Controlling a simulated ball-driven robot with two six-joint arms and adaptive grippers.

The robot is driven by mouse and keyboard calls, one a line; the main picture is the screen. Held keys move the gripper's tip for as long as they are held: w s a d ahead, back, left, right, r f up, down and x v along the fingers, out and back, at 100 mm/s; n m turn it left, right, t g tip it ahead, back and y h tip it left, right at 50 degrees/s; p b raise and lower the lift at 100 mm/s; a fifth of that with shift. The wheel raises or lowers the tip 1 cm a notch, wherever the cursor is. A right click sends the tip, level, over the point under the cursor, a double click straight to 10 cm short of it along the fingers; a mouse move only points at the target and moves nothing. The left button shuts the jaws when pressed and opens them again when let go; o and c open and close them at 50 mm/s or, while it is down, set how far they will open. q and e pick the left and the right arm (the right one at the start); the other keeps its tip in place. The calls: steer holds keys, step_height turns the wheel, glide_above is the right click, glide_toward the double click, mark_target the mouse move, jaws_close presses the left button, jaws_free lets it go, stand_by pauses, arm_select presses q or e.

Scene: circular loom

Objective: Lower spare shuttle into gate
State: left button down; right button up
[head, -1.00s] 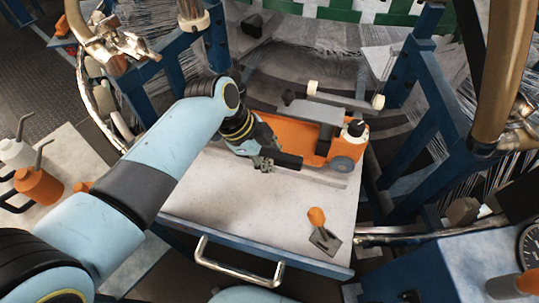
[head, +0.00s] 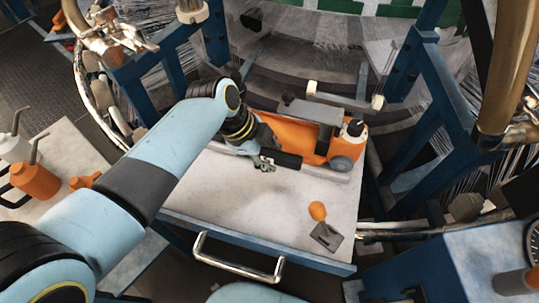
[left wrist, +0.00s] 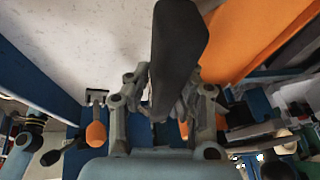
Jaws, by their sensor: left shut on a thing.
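The orange shuttle (head: 296,133) lies along the far side of the pale tabletop (head: 255,200), with a grey wheel (head: 341,163) at its right end. My left gripper (head: 266,160) is at the shuttle's near side, left of its middle. It is shut on a dark bar (head: 289,160) in front of the orange body; this bar (left wrist: 178,50) stands between the fingers in the left wrist view. I cannot tell whether the shuttle touches the tabletop. Two cream rollers (head: 377,102) show just behind it; I cannot make out which part is the gate. My right gripper is out of view.
A scraper with an orange knob (head: 317,211) lies on the tabletop at the right. A metal handle (head: 240,262) runs along the front edge. Blue loom posts (head: 433,95) flank the shuttle. Orange and white bottles (head: 36,180) stand on a side table at the left.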

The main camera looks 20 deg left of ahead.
arm_select(q)
steer(key=shift+f+b, duration=0.35)
steer(key=shift+f, duration=0.4)
stand_by(0.8)
steer(key=c, duration=1.1)
jaws_free()
steer(key=shift+s, duration=0.1)
steer(key=v, duration=1.2)
